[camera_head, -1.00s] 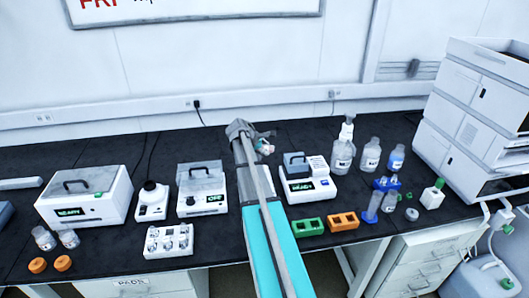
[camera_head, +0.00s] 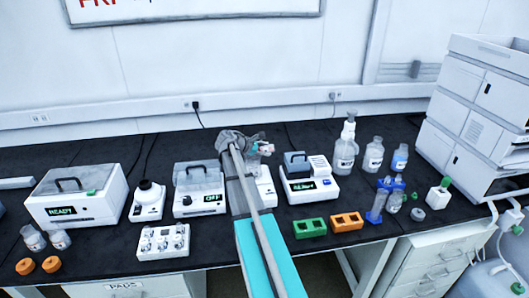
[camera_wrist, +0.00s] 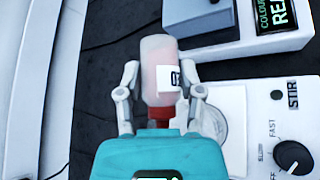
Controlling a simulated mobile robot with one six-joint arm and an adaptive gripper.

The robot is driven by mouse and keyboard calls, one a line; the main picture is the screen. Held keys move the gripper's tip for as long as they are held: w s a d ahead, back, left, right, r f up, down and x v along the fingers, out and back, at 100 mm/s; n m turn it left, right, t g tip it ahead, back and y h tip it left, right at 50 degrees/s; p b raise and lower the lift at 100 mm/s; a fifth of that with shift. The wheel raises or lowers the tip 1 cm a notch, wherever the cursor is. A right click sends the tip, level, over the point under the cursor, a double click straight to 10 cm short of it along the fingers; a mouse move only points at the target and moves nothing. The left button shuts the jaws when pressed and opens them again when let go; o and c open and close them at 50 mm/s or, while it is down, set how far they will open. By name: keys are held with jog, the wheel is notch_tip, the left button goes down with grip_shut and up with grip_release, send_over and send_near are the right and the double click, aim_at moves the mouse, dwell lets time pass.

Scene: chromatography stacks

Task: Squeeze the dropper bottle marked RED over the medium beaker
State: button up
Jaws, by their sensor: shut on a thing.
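My gripper (camera_wrist: 163,85) is shut on a dropper bottle (camera_wrist: 158,58) with pale pink contents, a red cap and a white label that is only partly readable. The bottle lies between the two fingers, its cap towards my palm in the wrist view. In the head view my gripper (camera_head: 258,148) holds it above the bench behind my arm. Below and beside it is a white stirrer (camera_wrist: 262,98) marked STIR. A round clear or pale outline (camera_wrist: 215,122) shows on the stirrer, partly hidden by a finger; I cannot tell if it is the medium beaker.
A colour reader (camera_head: 308,187) stands right of the stirrer. A lidded device (camera_head: 199,200) stands to the left. Green (camera_head: 309,228) and orange (camera_head: 346,222) racks sit in front. Several bottles stand at the right, including a pump-topped one (camera_head: 345,152).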

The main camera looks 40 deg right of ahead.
jog(key=shift+r+h+b, duration=0.1)
jog(key=shift+h+b, duration=0.25)
jog(key=shift+h, duration=0.05)
jog(key=shift+w+a+r+g+h+b, duration=0.15)
jog(key=shift+r+g+h+b, duration=0.15)
jog(key=shift+g+h+b, duration=0.25)
dwell(0.3)
jog(key=shift+c, duration=0.2)
grip_shut()
dwell(0.8)
jog(key=shift+o, duration=0.2)
grip_release()
dwell(0.5)
